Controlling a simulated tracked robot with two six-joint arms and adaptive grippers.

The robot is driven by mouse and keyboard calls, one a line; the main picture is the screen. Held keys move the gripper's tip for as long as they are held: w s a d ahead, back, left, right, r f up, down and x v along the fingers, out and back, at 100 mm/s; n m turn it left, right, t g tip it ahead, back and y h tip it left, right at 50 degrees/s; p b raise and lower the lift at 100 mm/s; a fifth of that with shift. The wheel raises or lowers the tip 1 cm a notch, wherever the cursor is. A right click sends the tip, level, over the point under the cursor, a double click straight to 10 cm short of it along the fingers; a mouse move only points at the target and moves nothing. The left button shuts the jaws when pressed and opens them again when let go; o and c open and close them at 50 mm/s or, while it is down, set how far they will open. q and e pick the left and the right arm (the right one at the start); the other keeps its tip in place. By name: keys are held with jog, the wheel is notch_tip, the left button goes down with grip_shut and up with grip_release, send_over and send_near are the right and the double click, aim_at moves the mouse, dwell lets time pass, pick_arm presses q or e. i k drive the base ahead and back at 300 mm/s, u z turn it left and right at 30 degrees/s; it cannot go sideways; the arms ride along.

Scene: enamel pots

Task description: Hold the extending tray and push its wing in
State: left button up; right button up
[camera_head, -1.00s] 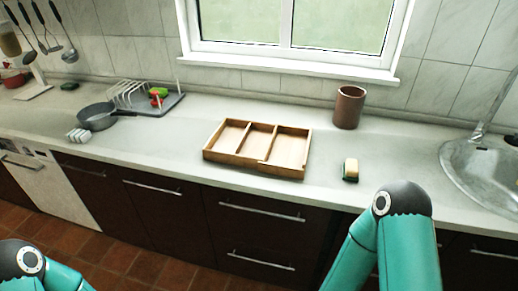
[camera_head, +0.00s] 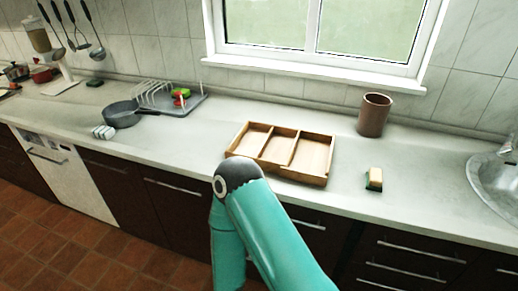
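The wooden tray (camera_head: 312,156) lies on the counter below the window, in the middle of the head view. It has three open compartments side by side, and they look empty. A small step shows along its front wall, with the right section as a separate-looking part. I cannot tell exactly how far this wing is drawn out. One of my teal arms bends in front of the tray, its dark elbow close to the tray's front left in the picture. Neither gripper is in view.
A brown cup (camera_head: 374,114) stands behind the tray on the right. A sponge (camera_head: 375,178) lies right of the tray. A grey pan (camera_head: 121,113) and a dish rack (camera_head: 183,104) are on the left. The sink (camera_head: 492,185) is at far right. Counter around the tray is clear.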

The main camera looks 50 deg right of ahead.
aim_at(310, 163)
jog(key=u, duration=0.85)
jog(key=i, duration=1)
jog(key=z, duration=1.15)
jog(key=i, duration=0.2)
jog(key=z, duration=2)
jog(key=k, duration=0.6)
jog(key=z, duration=0.25)
jog(key=i, duration=0.85)
jog(key=z, duration=0.25)
